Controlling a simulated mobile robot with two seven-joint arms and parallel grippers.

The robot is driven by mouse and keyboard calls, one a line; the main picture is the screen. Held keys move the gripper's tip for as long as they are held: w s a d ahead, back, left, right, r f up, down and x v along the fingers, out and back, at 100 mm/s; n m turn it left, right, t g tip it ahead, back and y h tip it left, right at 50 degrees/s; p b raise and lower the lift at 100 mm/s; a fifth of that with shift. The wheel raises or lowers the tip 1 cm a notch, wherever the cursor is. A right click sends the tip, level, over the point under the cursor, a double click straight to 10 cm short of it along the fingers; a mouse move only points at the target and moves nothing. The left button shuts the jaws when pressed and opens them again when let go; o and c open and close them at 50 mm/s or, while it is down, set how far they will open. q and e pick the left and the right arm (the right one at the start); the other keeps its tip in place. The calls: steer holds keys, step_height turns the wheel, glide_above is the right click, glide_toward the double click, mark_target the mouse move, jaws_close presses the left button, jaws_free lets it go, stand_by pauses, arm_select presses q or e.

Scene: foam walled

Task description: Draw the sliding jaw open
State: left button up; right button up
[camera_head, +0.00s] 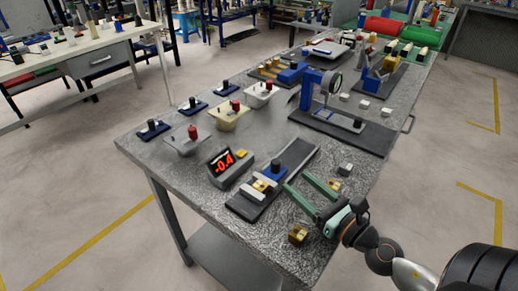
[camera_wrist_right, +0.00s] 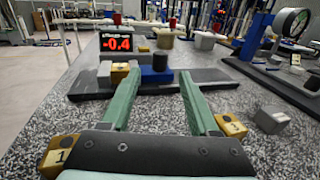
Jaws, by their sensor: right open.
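The sliding jaw (camera_head: 269,179) is a blue block with a black knob (camera_head: 276,165) on top, sitting on a long dark rail (camera_head: 297,154). A yellow block (camera_head: 262,186) sits beside it at the near end, by a grey block. In the right wrist view the blue jaw (camera_wrist_right: 150,76) and its knob (camera_wrist_right: 160,61) lie ahead, between the fingertips in the picture. My right gripper (camera_head: 298,181) is open and empty, its two green fingers (camera_wrist_right: 158,72) pointing at the jaw from the right. Contact with the jaw cannot be told. My left gripper is not in view.
A display (camera_head: 229,167) reading -0.4 stands left of the rail. Brass blocks (camera_head: 297,234) (camera_head: 335,185) and a grey block (camera_head: 345,168) lie near my right gripper. A blue stand with a ring (camera_head: 309,90) is behind. The table's front corner is mostly clear.

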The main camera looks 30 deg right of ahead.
mark_target(272, 161)
steer(key=shift+w+r+p, duration=0.2)
steer(key=shift+w+p, duration=0.25)
steer(key=w+p, duration=0.1)
steer(key=w, duration=0.2)
steer(key=w+a+p, duration=0.1)
steer(key=w, duration=0.2)
steer(key=w+p, duration=0.2)
steer(key=w, duration=0.1)
steer(key=shift+w+a, duration=0.2)
steer(key=shift+w, duration=0.2)
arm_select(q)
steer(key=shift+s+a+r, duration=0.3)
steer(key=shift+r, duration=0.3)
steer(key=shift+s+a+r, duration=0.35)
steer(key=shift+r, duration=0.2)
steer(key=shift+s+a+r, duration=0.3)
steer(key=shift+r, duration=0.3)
arm_select(e)
steer(key=shift+w+a+f, duration=0.1)
steer(key=shift+w+f, duration=0.05)
steer(key=shift+w, duration=0.55)
jaws_close()
